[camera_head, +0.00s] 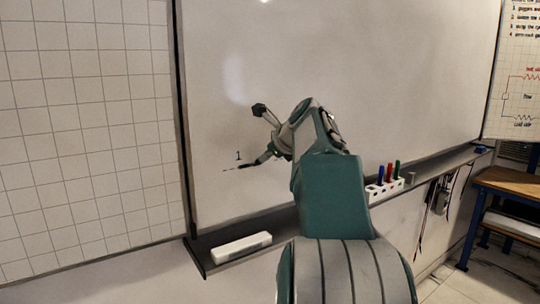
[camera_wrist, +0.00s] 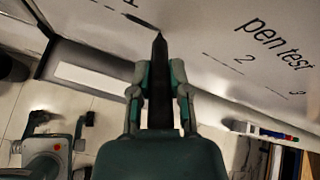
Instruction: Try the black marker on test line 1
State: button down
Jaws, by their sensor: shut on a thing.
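My gripper (camera_wrist: 160,85) is shut on the black marker (camera_wrist: 160,65), which points tip first at the whiteboard (camera_head: 400,70). In the head view the marker (camera_head: 248,164) is small and dark beside test line 1 (camera_head: 229,169), under the printed "1". In the wrist view a dark streak (camera_wrist: 143,21) lies on the board along line 1, close to the tip. I cannot tell whether it is ink or shadow, nor whether the tip touches the board. My gripper partly hides the marker's body.
A white eraser (camera_head: 241,247) lies on the ledge below the board. A white holder (camera_head: 384,190) with blue, red and green markers stands further right on the ledge. Test line 2 (camera_wrist: 220,62) and "pen test" lettering show in the wrist view. A wooden bench (camera_head: 512,186) stands at right.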

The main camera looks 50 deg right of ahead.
jog(key=w+a, duration=0.2)
jog(key=a, duration=0.7)
jog(key=shift+w+a, duration=0.15)
jog(key=shift+a, duration=0.15)
dwell(0.6)
jog(key=s+a, duration=0.1)
jog(key=s, duration=0.5)
jog(key=shift+a, duration=0.2)
dwell(0.3)
jog(key=shift+s+a, duration=0.2)
jog(key=shift+s, duration=0.5)
jog(key=shift+s+a, duration=0.15)
jog(key=shift+s, duration=0.55)
